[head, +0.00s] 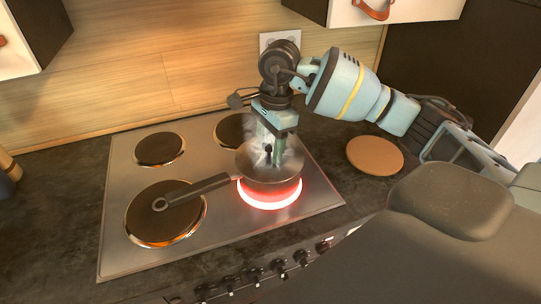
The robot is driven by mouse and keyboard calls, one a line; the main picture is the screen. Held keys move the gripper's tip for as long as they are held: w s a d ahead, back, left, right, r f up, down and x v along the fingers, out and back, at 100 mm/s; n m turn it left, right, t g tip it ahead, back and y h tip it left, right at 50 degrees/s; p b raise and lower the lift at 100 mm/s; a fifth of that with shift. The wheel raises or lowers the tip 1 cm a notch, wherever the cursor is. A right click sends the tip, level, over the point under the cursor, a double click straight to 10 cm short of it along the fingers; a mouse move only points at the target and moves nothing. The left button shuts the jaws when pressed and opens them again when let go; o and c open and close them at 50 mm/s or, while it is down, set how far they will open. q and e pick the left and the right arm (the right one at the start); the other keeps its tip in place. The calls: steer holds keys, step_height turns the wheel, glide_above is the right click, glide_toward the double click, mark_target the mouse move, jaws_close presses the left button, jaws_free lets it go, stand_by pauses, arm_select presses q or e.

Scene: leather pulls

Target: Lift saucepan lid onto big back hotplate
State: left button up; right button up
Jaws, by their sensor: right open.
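A dark saucepan (262,176) with a long handle (195,190) pointing left stands on the glowing red front right hotplate (270,199). A pale, hazy patch, steam or a glass saucepan lid (290,156), shows at its top; I cannot tell the lid's outline clearly. My right gripper (272,156) points down over the saucepan, open, its fingers around or beside a small dark knob-like shape. Whether they touch it is unclear. The back right hotplate (228,131) is bare where seen, partly hidden behind my right gripper. My left gripper is not in view.
The steel hob (120,232) also has a back left hotplate (160,149) and a large front left one (165,214), both bare apart from the pan handle over the latter. A round wooden board (375,155) lies right of the hob. Cabinets hang above.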

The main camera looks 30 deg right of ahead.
mark_target(269, 146)
steer(key=c, duration=1.1)
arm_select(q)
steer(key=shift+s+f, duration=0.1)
arm_select(e)
steer(key=shift+r, duration=0.15)
steer(key=shift+r, duration=0.3)
steer(key=r, duration=0.1)
steer(key=s+r, duration=0.1)
steer(key=shift+a+r+b, duration=0.2)
steer(key=shift+r+b, duration=0.1)
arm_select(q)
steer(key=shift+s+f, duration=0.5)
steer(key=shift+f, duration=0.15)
arm_select(e)
steer(key=s+a, duration=0.1)
steer(key=s, duration=0.3)
steer(key=s+a+r, duration=0.1)
steer(key=s+a, duration=0.1)
steer(key=s, duration=0.3)
steer(key=s+a, duration=0.2)
steer(key=s, duration=0.3)
steer(key=shift+a+r, duration=0.2)
steer(key=shift+r, duration=0.05)
steer(key=shift+w, duration=0.15)
